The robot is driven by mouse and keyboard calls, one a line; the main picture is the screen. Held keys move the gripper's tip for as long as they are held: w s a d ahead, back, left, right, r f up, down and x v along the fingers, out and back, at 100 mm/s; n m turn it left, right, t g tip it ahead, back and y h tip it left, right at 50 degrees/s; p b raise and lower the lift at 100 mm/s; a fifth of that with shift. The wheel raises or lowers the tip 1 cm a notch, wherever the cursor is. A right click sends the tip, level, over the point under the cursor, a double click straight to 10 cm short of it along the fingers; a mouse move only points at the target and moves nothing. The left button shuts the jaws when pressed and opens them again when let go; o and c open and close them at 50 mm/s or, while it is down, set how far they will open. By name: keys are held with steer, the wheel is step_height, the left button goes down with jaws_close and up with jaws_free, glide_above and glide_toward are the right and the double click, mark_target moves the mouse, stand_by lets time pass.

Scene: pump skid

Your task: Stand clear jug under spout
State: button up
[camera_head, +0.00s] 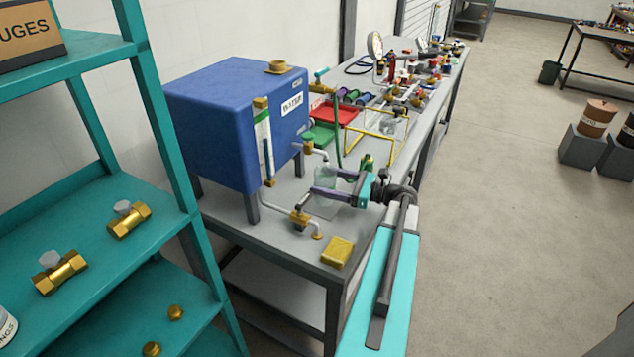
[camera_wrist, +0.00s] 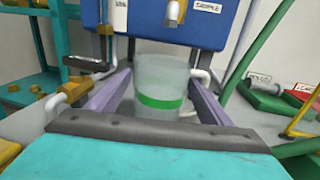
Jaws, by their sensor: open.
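The clear jug (camera_wrist: 158,75) with a green band is upright between the two fingers of my gripper (camera_wrist: 158,98) in the wrist view. The fingers are open on either side of it. In the head view the jug (camera_head: 326,180) shows faintly at the bench, partly hidden by my gripper (camera_head: 314,182). The sample tap with its white spout (camera_head: 322,153) comes off the blue tank (camera_head: 225,125) just behind the jug. In the wrist view a brass part (camera_wrist: 175,10) by the SAMPLE label appears just above the jug's rim. I cannot tell whether the jug's base rests on the bench.
A brass valve with a white pipe (camera_head: 301,218) stands to the front of my gripper. A yellow block (camera_head: 337,252) lies at the bench's near corner. The teal shelf (camera_head: 165,120) is at left.

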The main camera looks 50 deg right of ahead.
steer(key=b+v, duration=0.1)
steer(key=v, duration=0.6)
steer(key=shift+s+d+b, duration=0.1)
steer(key=shift+s+b, duration=0.2)
steer(key=shift+s, duration=0.1)
steer(key=shift+s, duration=0.15)
stand_by(0.3)
